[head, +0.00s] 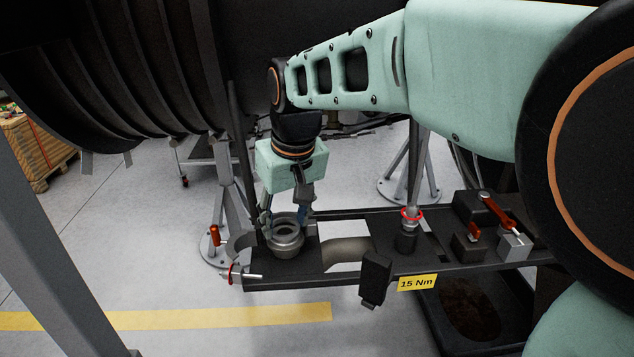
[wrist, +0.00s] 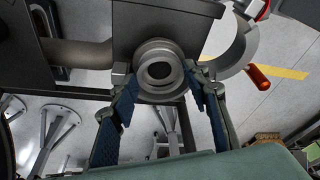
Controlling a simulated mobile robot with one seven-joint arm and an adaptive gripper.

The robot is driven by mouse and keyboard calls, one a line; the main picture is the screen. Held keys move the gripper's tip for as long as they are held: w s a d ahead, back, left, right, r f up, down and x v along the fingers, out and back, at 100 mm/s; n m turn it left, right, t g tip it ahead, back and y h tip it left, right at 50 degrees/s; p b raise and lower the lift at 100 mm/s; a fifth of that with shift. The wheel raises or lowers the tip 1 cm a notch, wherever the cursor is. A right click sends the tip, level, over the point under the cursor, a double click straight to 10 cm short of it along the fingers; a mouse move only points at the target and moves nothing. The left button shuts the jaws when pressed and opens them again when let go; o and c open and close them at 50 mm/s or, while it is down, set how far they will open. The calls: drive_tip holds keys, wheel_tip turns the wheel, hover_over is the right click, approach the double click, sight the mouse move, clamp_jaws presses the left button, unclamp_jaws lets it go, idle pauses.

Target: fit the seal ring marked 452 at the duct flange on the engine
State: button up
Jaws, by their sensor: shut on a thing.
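My gripper (head: 286,212) points down over the duct flange (head: 286,246), a round grey metal fitting on the dark bench-like bracket. Its fingers are shut on a grey ring (head: 286,219), apparently the seal ring, at the top of the flange. In the wrist view my gripper (wrist: 163,88) has one blue-padded finger on each side of the ring (wrist: 160,54), which lines up with the flange's dark bore. I cannot tell whether the ring is fully seated. The mark 452 cannot be read.
An open clamp band (wrist: 241,50) with a red handle (head: 215,236) hangs left of the flange. To the right are a curved duct (head: 347,252), a red-ringed black post (head: 406,240), a red-handled tool (head: 498,212) and a "15 Nm" label (head: 417,282). The dark engine casing (head: 130,70) fills the upper left.

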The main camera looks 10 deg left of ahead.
drive_tip(key=shift+d+f+b, duration=0.1)
drive_tip(key=shift+f+b, duration=0.35)
drive_tip(key=shift+f, duration=0.25)
drive_tip(key=o, duration=1.4)
drive_tip(key=shift+c, duration=0.2)
drive_tip(key=shift+r, duration=0.1)
drive_tip(key=v, duration=1.2)
drive_tip(key=shift+r, duration=0.1)
